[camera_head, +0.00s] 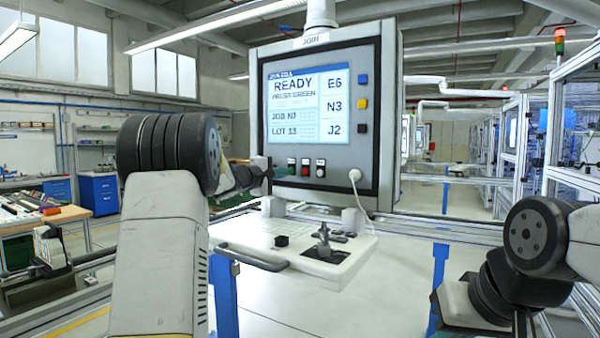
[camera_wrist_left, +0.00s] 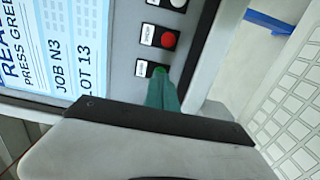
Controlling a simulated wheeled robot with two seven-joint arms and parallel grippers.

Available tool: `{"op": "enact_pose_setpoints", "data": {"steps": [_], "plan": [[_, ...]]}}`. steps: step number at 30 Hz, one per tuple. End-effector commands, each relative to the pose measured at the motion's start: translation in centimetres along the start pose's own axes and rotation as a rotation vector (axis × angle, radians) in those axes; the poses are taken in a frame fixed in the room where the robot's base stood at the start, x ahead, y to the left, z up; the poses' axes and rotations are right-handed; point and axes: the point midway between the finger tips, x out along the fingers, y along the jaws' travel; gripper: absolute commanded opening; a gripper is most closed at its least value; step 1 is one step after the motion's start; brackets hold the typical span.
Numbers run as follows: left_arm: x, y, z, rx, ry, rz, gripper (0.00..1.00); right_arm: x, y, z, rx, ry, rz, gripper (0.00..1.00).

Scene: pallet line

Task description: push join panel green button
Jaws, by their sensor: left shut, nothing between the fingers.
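The JOIN panel (camera_head: 365,185) stands in the middle of the head view, its screen (camera_head: 292,98) reading READY, PRESS GREEN. A row of small buttons sits below the screen. My left gripper (camera_head: 284,172) is shut and empty, reaching from the left to the row's left end. In the left wrist view its teal fingertips (camera_wrist_left: 166,92) are at the green button (camera_wrist_left: 159,71) and partly cover it; I cannot tell whether they touch. The red button (camera_wrist_left: 167,40) is beside the green one. My right gripper (camera_head: 520,325) is low at the right, mostly cut off.
A console shelf (camera_head: 330,268) with a small joystick (camera_head: 323,242) juts out below the panel. A white cable plug (camera_head: 355,176) is at the panel's lower right. Blue, yellow and black squares (camera_head: 363,104) line the screen's right side. A workbench (camera_head: 40,220) stands at left.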

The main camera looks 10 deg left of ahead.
Motion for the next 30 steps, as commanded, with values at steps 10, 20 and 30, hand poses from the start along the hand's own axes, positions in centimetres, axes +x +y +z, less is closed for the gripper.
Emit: {"op": "enact_pose_setpoints", "data": {"steps": [10,20,30], "plan": [[0.1,0.0,0.0,0.000,0.000,0.000,0.00,0.0,0.0,0.0,0.000,0.000,0.000,0.00],[0.5,0.0,0.0,0.000,0.000,0.000,0.00,0.0,0.0,0.0,0.000,0.000,0.000,0.00],[1.1,0.0,0.0,0.000,0.000,0.000,0.00,0.0,0.0,0.0,0.000,0.000,0.000,0.00]]}}
